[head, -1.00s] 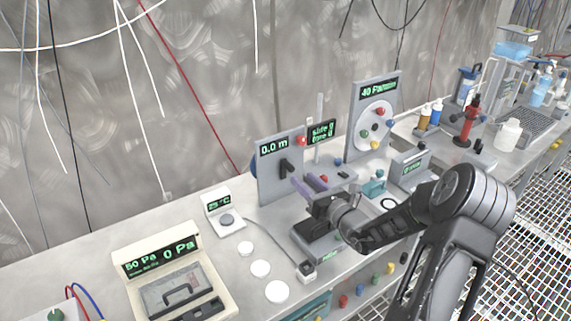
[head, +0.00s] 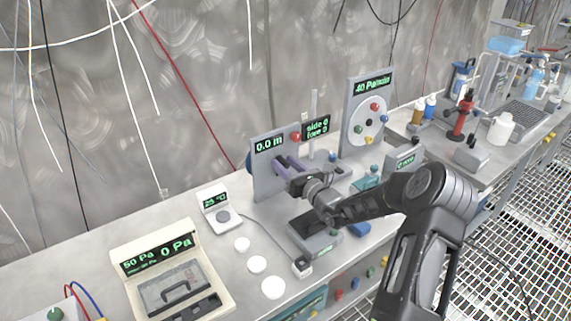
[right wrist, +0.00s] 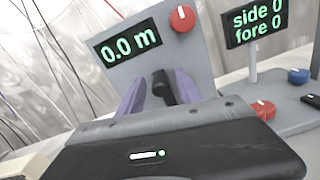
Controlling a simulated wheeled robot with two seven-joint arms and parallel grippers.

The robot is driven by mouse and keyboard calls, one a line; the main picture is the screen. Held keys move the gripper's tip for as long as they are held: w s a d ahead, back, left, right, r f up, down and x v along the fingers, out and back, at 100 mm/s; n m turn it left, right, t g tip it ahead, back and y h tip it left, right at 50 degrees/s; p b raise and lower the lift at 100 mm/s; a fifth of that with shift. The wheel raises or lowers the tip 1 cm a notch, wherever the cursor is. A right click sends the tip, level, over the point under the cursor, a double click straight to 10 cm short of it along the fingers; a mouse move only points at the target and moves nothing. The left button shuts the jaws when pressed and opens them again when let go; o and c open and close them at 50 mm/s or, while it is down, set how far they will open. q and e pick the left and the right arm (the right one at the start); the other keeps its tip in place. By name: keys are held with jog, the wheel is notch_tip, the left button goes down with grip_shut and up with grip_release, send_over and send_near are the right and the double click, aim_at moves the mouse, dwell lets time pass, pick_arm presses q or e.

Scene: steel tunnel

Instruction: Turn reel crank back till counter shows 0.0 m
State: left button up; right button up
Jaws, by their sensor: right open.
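The reel panel (head: 266,187) is an upright grey plate on the bench. Its counter (head: 270,144) reads 0.0 m, and the same counter (right wrist: 127,43) is readable in the right wrist view. The black crank (right wrist: 162,88) stands out from the panel between my purple fingers, with a visible gap on both sides. My right gripper (head: 284,164) is open in front of the panel, at the crank. In the head view the gripper largely hides the crank. The reel behind the panel is mostly hidden. My left gripper is not in view.
A red knob (right wrist: 183,18) sits on the panel beside the counter. A small display (head: 316,127) reading side 0, fore 0 stands on a post to the right. A dial board (head: 368,112) is behind it. A pressure case (head: 170,265) and white discs (head: 257,264) lie left.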

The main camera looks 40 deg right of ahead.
jog(key=shift+c, duration=0.2)
grip_shut()
dwell(0.4)
